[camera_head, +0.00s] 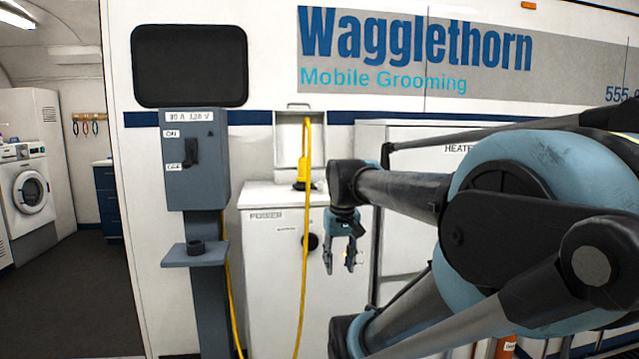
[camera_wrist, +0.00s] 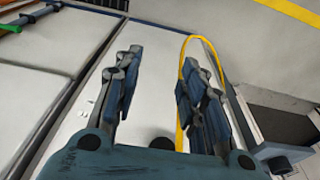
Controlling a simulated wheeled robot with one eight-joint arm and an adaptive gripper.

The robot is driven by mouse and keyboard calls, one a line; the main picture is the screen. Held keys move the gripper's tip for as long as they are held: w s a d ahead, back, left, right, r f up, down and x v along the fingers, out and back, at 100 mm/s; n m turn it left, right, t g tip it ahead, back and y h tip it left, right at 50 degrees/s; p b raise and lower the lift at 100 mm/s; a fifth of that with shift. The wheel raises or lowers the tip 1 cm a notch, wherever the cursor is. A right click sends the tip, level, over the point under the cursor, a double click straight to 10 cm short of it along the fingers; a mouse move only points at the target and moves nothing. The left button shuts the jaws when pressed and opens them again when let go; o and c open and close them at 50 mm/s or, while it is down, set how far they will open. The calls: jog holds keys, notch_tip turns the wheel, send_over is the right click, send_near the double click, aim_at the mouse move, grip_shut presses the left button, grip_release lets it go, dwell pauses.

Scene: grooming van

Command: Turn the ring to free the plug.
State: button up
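The yellow plug (camera_head: 306,160) sits upright at the open inlet recess in the white van wall. A dark ring (camera_head: 304,186) shows at its lower end, small and without readable marks. A yellow cable (camera_head: 304,260) hangs from it to the floor, and it also shows as a loop behind the right finger in the wrist view (camera_wrist: 183,70). My gripper (camera_head: 340,264) points down, lower than the plug and to its right. In the wrist view its two fingers (camera_wrist: 162,62) are spread with nothing between them. The plug and ring cannot be made out there.
A grey pedestal (camera_head: 196,230) with an ON/OFF lever (camera_head: 191,152) and a small shelf with a dark socket stands left of the cable. The white POWER cabinet (camera_head: 268,235) is below the recess. A HEATER cabinet (camera_head: 410,150) is behind my arm. Floor at left is clear.

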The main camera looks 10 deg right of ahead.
jog(key=w+r+g, duration=0.1)
jog(key=w+r, duration=1.3)
jog(key=r, duration=0.3)
jog(key=w+r+g, duration=0.1)
jog(key=w+r, duration=1.4)
jog(key=r, duration=0.2)
jog(key=f, duration=1.7)
jog(key=shift+s+a+f, duration=0.1)
jog(key=shift+s+f, duration=0.05)
jog(key=shift+s, duration=0.1)
jog(key=shift+c, duration=0.3)
